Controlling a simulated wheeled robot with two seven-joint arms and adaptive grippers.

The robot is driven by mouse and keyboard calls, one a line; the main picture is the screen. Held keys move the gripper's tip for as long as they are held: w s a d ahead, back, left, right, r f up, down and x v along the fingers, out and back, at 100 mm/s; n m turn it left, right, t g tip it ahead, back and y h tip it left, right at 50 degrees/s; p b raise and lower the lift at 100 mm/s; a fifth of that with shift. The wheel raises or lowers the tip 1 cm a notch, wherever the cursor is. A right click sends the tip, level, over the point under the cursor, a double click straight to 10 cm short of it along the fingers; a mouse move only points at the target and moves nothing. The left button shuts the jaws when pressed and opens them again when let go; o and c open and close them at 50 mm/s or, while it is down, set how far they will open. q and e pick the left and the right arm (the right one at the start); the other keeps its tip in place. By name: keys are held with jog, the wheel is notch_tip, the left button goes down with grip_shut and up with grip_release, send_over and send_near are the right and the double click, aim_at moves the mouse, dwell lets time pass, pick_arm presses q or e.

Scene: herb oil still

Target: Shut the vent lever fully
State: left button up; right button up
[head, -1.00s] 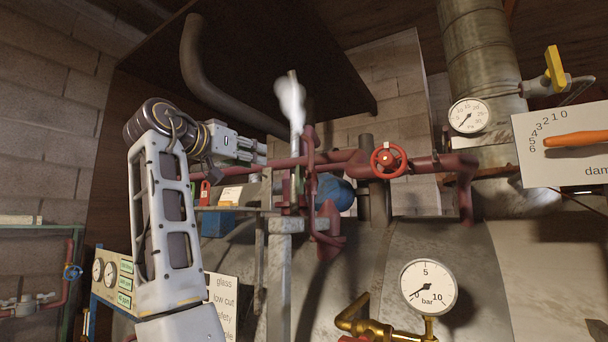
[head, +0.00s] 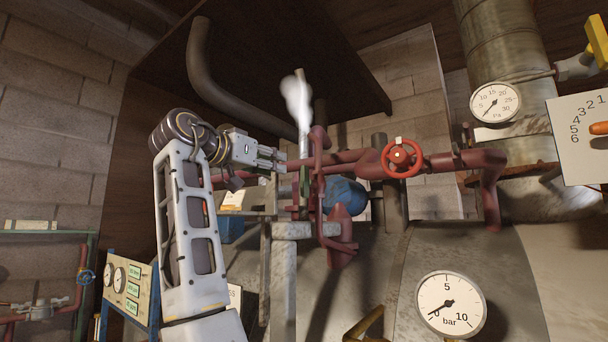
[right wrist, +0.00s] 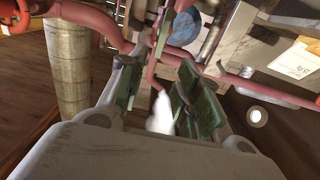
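I cannot clearly make out the vent lever among this pipework. A yellow lever (head: 598,38) stands upright on a valve at the far upper right, well away from the gripper.
A red handwheel (head: 401,158) sits on the red pipe right of the gripper. A bar gauge (head: 450,305) is at the lower right and a Pa gauge (head: 495,103) at the upper right. A grey post (head: 292,229) stands below the pipework. A blue rounded body (head: 345,197) lies behind.

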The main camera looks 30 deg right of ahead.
aim_at(302, 173)
jog(key=shift+d, duration=0.15)
jog(key=p+x, duration=0.3)
jog(key=x, duration=1)
jog(key=shift+w+d, duration=0.25)
jog(key=shift+d, duration=0.1)
grip_shut()
